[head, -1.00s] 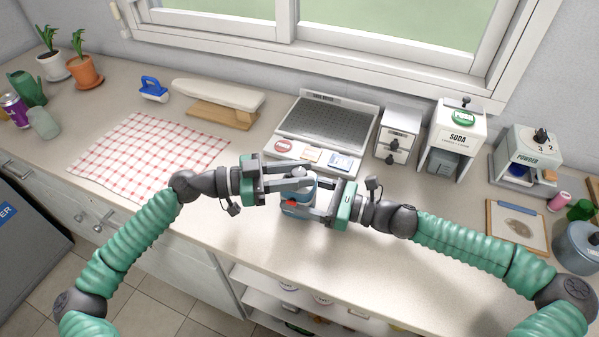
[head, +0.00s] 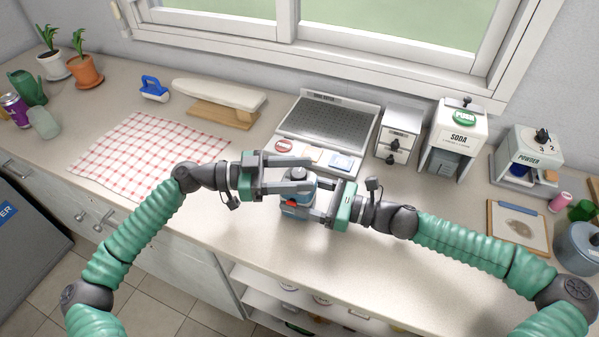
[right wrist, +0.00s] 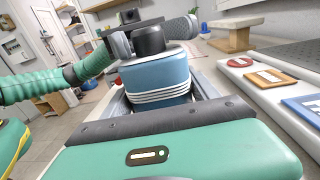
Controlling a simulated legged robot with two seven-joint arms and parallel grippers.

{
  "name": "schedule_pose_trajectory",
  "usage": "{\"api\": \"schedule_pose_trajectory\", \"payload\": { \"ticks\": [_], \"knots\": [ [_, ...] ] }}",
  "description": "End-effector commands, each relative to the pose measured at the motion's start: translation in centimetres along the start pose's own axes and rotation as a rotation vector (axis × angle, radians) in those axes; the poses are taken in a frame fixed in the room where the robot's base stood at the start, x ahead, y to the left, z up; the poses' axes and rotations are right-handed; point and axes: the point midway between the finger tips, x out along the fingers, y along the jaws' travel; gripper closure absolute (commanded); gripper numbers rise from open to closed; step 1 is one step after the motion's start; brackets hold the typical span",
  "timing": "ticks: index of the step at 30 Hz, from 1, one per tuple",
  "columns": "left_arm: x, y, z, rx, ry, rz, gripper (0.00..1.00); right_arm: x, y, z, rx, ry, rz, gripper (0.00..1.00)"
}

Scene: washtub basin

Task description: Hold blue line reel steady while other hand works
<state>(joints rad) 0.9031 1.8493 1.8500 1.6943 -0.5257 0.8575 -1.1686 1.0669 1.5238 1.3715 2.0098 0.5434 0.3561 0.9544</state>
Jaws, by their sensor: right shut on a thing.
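The blue line reel (head: 298,197) is a blue block-like body with a dark round knob on top, above the counter near its front edge. In the right wrist view the reel (right wrist: 155,75) is upright, with pale line wound around its lower part. My right gripper (head: 309,203) is shut on the reel's body from the right. My left gripper (head: 306,173) comes in from the left, with its fingers spread on either side of the knob. Whether a left finger touches the knob cannot be told. The reel's underside is hidden.
A metal-topped scale (head: 327,125) stands behind the grippers. A soda dispenser (head: 459,137) and powder dispenser (head: 528,155) are at right. A checked cloth (head: 150,155) lies at left.

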Motion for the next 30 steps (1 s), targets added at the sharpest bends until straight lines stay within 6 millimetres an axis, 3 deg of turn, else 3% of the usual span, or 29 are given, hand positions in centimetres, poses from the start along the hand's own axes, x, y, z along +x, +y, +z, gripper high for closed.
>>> {"api": "schedule_pose_trajectory", "payload": {
  "ticks": [8,11,21,25,30],
  "knots": [
    [-0.5,0.0,-0.1,-0.001,0.001,0.001,0.47,-0.1,-0.2,0.0,0.0,0.001,-0.004,0.87],
    [-2.2,0.0,-0.1,-0.001,-0.001,-0.002,0.47,-0.1,-0.2,0.0,0.0,0.001,-0.005,0.87],
    [-10.4,-0.1,0.1,-0.002,-0.001,-0.003,0.47,-0.1,-0.2,0.0,0.0,0.001,-0.005,0.87],
    [-11.8,-0.1,0.1,-0.001,0.001,0.0,0.47,-0.1,-0.2,0.0,0.0,0.001,-0.005,0.87],
    [-12.1,-0.1,0.1,-0.001,0.001,0.001,0.47,-0.1,-0.2,0.0,0.0,0.001,-0.005,0.87]
  ]
}}
